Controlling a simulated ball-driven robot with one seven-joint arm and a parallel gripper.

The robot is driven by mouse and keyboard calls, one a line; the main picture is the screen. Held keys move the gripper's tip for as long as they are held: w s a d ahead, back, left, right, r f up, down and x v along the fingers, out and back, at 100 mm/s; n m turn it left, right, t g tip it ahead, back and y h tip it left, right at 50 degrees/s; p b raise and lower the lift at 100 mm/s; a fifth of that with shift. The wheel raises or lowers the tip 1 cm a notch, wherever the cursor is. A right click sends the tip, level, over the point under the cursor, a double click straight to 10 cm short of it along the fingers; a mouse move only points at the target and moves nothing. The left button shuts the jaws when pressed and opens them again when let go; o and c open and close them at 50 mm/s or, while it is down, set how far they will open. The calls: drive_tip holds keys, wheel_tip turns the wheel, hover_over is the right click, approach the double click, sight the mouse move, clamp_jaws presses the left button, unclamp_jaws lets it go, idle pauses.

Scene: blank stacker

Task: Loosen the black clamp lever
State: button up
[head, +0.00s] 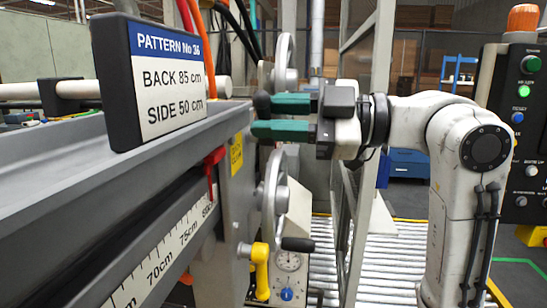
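A black knob-like lever end (262,104) shows in the head view at the right end of the grey machine, below the upper handwheel. I take it to be the black clamp lever, but its shaft is hidden. My gripper (261,118) reaches in from the right with two green fingers pointing left. The fingers are apart, one above the other in the picture. The black knob covers the tip of the upper finger, and the lower finger passes just below the knob. I cannot tell whether either finger touches it.
A sign (165,75) stands on the machine rail. A red lever (213,160), a lower handwheel (271,190) with a black handle (298,244) and a yellow lever (260,270) are below my gripper. Metal frame posts stand behind. A control panel (518,130) is at the right.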

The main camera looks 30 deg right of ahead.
drive_tip(key=f+n+b, duration=0.1)
drive_tip(key=n+b, duration=0.1)
drive_tip(key=b, duration=0.1)
drive_tip(key=f+n+b, duration=0.1)
drive_tip(key=n+b, duration=0.1)
drive_tip(key=b, duration=0.2)
drive_tip(key=s+f+n+b, duration=0.1)
drive_tip(key=n+b, duration=0.2)
drive_tip(key=shift+s+a+f, duration=0.1)
drive_tip(key=shift+a+f, duration=0.05)
drive_tip(key=shift+a, duration=0.25)
drive_tip(key=shift+r, duration=0.2)
drive_tip(key=b+v, duration=0.1)
drive_tip(key=v, duration=0.8)
idle(0.8)
idle(0.5)
